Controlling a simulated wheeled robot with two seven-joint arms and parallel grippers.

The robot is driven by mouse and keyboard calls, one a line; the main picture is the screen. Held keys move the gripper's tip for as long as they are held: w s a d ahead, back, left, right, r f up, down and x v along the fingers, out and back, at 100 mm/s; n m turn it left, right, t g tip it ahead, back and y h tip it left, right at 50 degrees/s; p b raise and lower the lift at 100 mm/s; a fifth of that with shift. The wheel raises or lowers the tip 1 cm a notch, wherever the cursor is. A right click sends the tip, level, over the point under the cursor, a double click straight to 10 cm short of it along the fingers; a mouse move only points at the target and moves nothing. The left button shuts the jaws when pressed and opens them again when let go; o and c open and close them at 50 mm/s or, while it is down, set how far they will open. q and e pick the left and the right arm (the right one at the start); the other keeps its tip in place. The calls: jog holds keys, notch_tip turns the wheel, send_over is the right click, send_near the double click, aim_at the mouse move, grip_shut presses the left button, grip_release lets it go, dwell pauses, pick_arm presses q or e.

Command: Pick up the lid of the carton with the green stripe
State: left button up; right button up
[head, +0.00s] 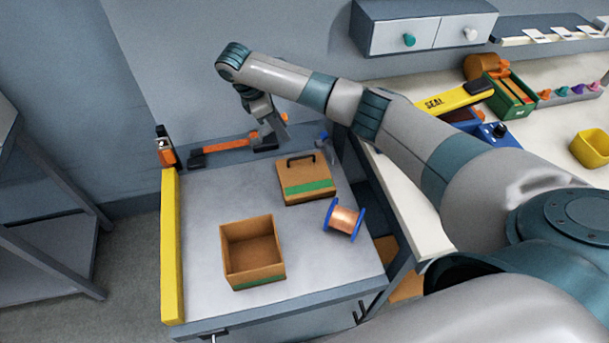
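The carton (232,262) stands open and upright on the grey table, with a green stripe low on its front side. Its brown lid (290,175) lies apart from it, farther back and to the right, with a green band (310,188) along its near part and a black handle on top. My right gripper (272,134) hangs at the back edge of the table, behind and left of the lid and apart from it. It is small and partly hidden by its own wrist, so its finger opening is unclear. My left gripper is not in view.
A copper wire spool (344,219) with blue flanges stands close to the lid's right. An orange bar (228,145) with dark ends lies along the back edge. A yellow rail (171,245) borders the left side. The table's left part is clear.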

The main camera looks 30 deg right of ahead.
jog(key=p, duration=0.2)
send_near(301, 157)
jog(key=shift+w+d+f, duration=0.15)
jog(key=shift+d+f, duration=0.5)
jog(key=shift+f, duration=0.3)
jog(key=shift+d+f, duration=0.1)
jog(key=shift+f, duration=0.35)
jog(key=shift+s+d+f+p, duration=0.2)
jog(key=shift+f+p, duration=0.15)
jog(key=shift+f, duration=0.15)
jog(key=p+x, duration=0.1)
jog(key=x, duration=0.2)
jog(key=shift+s+a+f, duration=0.15)
jog(key=shift+d+f, duration=0.2)
jog(key=shift+f, duration=0.3)
grip_shut()
